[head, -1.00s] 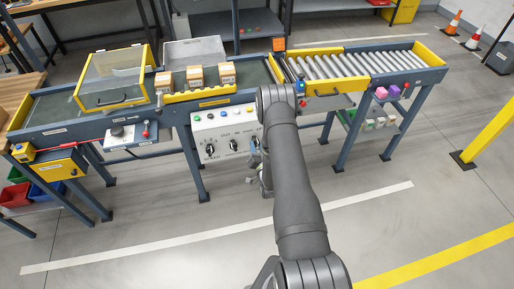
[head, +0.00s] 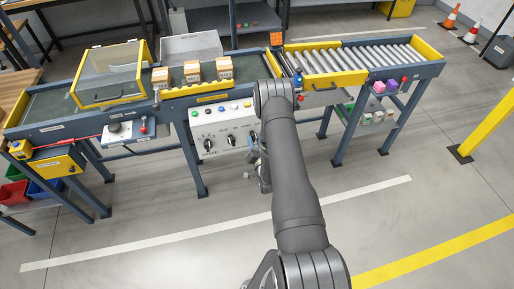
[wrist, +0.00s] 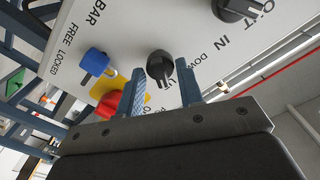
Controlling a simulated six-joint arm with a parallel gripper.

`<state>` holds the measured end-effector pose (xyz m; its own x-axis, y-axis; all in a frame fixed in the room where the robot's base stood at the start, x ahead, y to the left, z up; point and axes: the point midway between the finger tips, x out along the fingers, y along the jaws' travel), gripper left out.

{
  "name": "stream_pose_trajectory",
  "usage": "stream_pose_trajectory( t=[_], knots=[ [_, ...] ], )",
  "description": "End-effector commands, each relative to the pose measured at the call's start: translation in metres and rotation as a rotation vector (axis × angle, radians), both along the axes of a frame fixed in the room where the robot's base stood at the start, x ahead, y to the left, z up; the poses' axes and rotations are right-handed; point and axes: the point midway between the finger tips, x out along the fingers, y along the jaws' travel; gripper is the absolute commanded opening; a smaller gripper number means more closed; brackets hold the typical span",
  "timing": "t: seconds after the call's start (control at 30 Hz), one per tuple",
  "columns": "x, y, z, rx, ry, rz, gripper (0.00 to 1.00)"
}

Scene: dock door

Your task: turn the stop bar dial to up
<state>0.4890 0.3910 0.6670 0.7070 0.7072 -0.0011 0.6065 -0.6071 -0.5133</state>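In the wrist view the stop bar dial is a black knob (wrist: 160,68) on the pale control panel (wrist: 200,35), with UP and DOWN printed near it. The panel appears tilted and upside down there. My gripper (wrist: 162,84) is open, its two blue-grey fingers apart with the dial showing between their tips. I cannot tell whether they touch it, or exactly where the dial points. In the head view the control panel (head: 222,116) hangs on the conveyor's front, and my arm hides its right end and this dial.
Several boxes (head: 192,71) stand on the belt. A yellow panel (head: 335,84) lines the roller section. The floor in front is clear.

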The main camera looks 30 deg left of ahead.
Motion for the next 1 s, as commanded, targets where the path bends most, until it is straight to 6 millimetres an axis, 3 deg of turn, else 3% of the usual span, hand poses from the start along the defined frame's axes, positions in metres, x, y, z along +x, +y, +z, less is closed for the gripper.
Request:
stream_pose_trajectory(
  t=[0.17, 0.7, 1.0],
  knots=[
    [-0.013, -0.014, -0.001, -0.003, 0.003, 0.000, 0.34],
    [-0.101, -0.102, -0.001, -0.002, 0.005, -0.001, 0.34],
    [-0.122, -0.122, 0.000, -0.001, 0.002, 0.000, 0.34]
  ],
)
